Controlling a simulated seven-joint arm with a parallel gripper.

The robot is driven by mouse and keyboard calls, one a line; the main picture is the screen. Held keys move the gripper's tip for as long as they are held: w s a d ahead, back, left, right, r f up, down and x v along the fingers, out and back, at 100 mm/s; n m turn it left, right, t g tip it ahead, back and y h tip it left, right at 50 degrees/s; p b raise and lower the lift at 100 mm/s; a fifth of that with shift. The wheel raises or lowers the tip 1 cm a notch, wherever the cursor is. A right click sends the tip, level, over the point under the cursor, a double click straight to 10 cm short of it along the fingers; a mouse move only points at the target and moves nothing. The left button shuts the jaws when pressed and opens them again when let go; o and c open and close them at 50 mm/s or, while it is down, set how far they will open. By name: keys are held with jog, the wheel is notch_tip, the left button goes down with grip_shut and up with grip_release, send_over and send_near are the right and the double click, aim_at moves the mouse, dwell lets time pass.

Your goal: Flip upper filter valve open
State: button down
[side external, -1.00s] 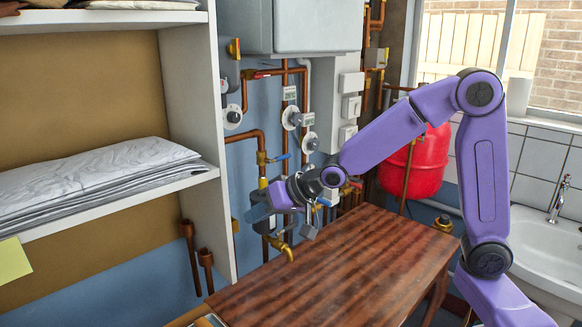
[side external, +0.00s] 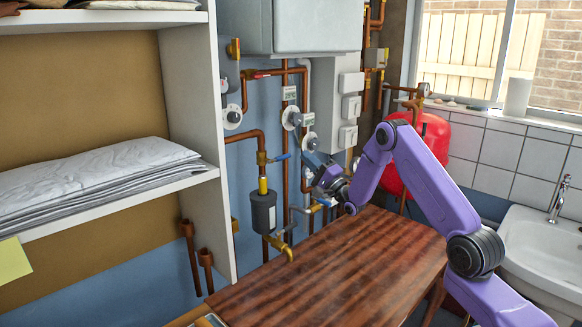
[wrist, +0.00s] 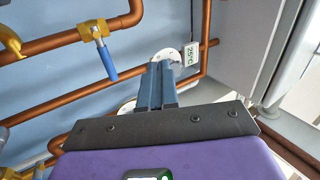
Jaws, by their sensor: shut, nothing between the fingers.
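The upper filter valve (side external: 263,158) sits on the copper pipe above the dark cylindrical filter (side external: 263,212). Its blue lever (side external: 279,158) sticks out to the right, crosswise to the pipe. In the wrist view the blue lever (wrist: 107,60) hangs from a brass body, left of my fingers. My gripper (side external: 305,157) is shut and empty, to the right of the lever and apart from it. In the wrist view my gripper (wrist: 157,72) shows its two fingers together, with a white dial behind their tips.
A lower blue lever (side external: 285,230) sits beside the filter's foot, near a brass tap (side external: 280,248). Dials (side external: 291,118) and copper pipes crowd the wall. A wooden table (side external: 320,270) below is mostly clear. A red tank (side external: 420,155) stands behind my arm.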

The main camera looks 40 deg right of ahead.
jog(key=s+d+f+m+t, duration=0.1)
jog(key=s+d+f, duration=0.1)
send_near(286, 158)
jog(key=x, duration=0.6)
jog(key=shift+w+a+h, duration=0.15)
jog(key=shift+w+h, duration=0.2)
jog(key=shift+h, duration=0.05)
dwell(0.4)
jog(key=shift+r, duration=0.15)
jog(key=shift+r+n+y, duration=0.15)
jog(key=shift+n+y, duration=0.25)
jog(key=shift+n, duration=0.3)
